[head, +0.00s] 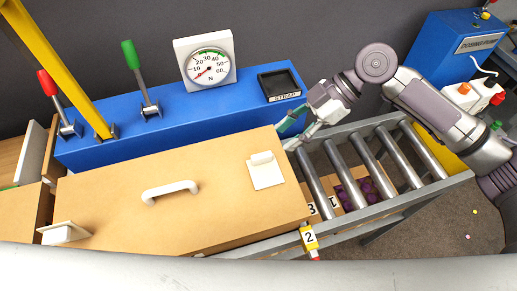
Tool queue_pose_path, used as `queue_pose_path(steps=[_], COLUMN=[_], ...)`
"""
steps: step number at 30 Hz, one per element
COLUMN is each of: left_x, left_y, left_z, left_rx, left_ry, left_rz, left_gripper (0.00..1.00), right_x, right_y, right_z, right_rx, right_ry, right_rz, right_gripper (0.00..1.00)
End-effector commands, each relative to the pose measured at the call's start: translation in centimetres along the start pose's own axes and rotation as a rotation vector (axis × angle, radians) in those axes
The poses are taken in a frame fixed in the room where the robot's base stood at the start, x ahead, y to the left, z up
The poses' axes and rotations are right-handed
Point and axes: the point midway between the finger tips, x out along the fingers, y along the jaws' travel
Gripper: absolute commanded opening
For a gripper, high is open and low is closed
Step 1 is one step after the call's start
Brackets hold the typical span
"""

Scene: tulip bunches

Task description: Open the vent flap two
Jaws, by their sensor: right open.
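A large tan carton (205,190) lies on the conveyor with a white handle (170,190) on its top. A white square flap with a small raised tab (266,172) sits on its top near the right end. Another white plate with a tab (63,233) is at its front left corner. I cannot read a number on either flap, so I cannot tell which is two. My right gripper (292,130) is open and empty, beyond the carton's back right corner, apart from the right flap. My left gripper is not in view.
A yellow tag marked 2 (309,237) is at the carton's front right. Metal rollers (363,160) run to the right. A blue console (185,115) with red and green levers, a dial (207,66) and a black STRAP tray (279,84) stands behind.

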Motion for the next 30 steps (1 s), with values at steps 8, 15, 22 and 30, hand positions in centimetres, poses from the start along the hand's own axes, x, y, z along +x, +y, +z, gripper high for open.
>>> queue_pose_path(steps=[8, 15, 22, 30], left_x=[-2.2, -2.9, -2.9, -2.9], left_y=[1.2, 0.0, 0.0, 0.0], left_z=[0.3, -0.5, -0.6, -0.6], left_rx=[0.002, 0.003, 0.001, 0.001], left_ry=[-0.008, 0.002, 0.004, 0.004], left_rz=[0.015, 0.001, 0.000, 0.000], left_gripper=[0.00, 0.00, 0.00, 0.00], right_x=[5.8, 8.7, 9.3, 9.2], right_y=[-0.1, 0.0, 0.0, 0.0], right_z=[-0.3, -0.1, 0.0, 0.0], right_rx=[0.000, 0.000, 0.000, 0.000], right_ry=[0.002, 0.001, 0.001, 0.001], right_rz=[-0.004, -0.001, 0.000, 0.001], right_gripper=[0.42, 0.42, 0.42, 0.20])
